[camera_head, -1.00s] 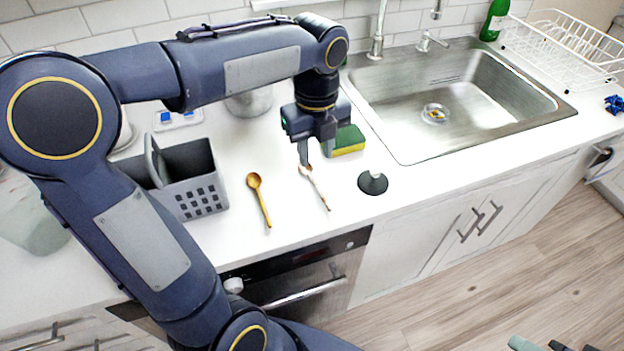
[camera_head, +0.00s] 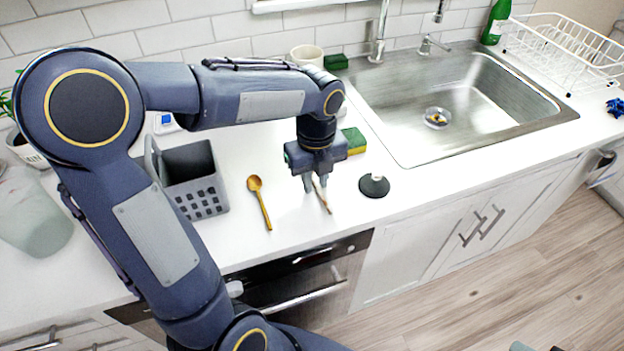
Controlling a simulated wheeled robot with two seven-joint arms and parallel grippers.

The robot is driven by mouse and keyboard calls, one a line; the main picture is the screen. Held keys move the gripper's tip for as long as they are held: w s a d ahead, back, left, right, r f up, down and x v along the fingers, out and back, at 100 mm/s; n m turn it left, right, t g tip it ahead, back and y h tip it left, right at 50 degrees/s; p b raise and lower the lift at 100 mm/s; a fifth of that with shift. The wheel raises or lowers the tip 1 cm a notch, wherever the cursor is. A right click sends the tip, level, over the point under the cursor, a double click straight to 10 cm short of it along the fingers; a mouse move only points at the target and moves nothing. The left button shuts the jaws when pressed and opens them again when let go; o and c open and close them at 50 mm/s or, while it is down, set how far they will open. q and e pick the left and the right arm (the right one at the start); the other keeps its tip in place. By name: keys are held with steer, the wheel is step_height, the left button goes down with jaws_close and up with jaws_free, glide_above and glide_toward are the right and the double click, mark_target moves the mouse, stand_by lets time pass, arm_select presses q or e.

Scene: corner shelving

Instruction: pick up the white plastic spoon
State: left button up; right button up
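The white plastic spoon (camera_head: 323,198) lies on the white counter in front of the sponge. Only its thin handle shows clearly, slanting toward the counter's front edge; its head is hidden behind my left gripper. My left gripper (camera_head: 316,188) points down over the spoon with its two fingers apart, one on each side of the handle's upper part. I cannot tell whether the fingers touch it. Small grey tips at the bottom right edge (camera_head: 520,346) seem to belong to my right gripper; the rest is cut off.
A wooden spoon (camera_head: 259,200) lies to the left, beside a grey basket (camera_head: 200,197). A yellow-green sponge (camera_head: 354,141) and a dark round stopper (camera_head: 374,185) lie to the right, near the sink (camera_head: 400,140). A white cup (camera_head: 307,56) stands behind.

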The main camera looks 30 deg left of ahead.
arm_select(q)
jaws_close()
